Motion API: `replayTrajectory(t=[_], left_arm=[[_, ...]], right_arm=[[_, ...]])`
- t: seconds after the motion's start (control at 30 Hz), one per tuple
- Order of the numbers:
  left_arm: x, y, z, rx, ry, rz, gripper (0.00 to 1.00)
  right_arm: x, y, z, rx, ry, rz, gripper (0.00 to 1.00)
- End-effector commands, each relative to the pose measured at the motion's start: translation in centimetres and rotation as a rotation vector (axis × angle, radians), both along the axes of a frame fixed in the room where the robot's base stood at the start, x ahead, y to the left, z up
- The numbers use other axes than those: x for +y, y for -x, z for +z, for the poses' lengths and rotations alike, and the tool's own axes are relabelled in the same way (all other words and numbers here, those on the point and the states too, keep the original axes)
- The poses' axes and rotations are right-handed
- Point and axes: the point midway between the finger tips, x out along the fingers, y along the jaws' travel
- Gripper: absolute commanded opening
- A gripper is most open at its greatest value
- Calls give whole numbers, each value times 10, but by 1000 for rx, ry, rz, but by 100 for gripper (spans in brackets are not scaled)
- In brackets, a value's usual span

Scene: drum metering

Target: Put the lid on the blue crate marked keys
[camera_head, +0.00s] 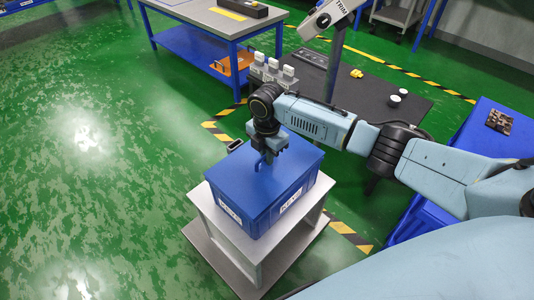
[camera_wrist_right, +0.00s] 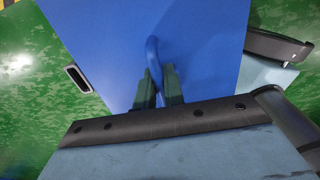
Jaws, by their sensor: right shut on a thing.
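The blue crate (camera_head: 262,217) stands on a small grey-topped stand, with white labels on two sides; the right-hand label seems to read KEYS. A flat blue lid (camera_head: 236,182) covers the crate top and looks lined up with it. I cannot tell whether a thin gap remains under it. My right gripper (camera_head: 268,155) is above the lid, pointing down. In the right wrist view its fingers (camera_wrist_right: 159,93) are shut on the lid's curved blue handle (camera_wrist_right: 152,52). The crate is hidden under the lid in that view. My left gripper is not in view.
The grey stand (camera_head: 211,223) has a lower shelf. A dark table (camera_head: 345,93) with small white and yellow items lies behind. A blue workbench (camera_head: 195,50) stands farther back. Green floor at left is clear.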

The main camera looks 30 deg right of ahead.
Motion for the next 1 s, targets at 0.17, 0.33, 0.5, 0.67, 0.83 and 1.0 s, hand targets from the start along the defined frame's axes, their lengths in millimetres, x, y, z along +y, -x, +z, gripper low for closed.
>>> replayTrajectory(t=[0.17,0.33,0.5,0.67,0.83,1.0], left_arm=[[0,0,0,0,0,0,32],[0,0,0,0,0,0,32],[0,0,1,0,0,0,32],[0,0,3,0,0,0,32],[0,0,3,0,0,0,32],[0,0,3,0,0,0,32]], right_arm=[[0,0,0,-1,0,0,0],[0,0,0,-1,0,0,0],[0,0,-2,0,-1,0,0],[1,0,-5,-1,-1,0,0],[0,0,-7,-1,-1,0,0],[0,0,-7,-1,-1,0,0]])
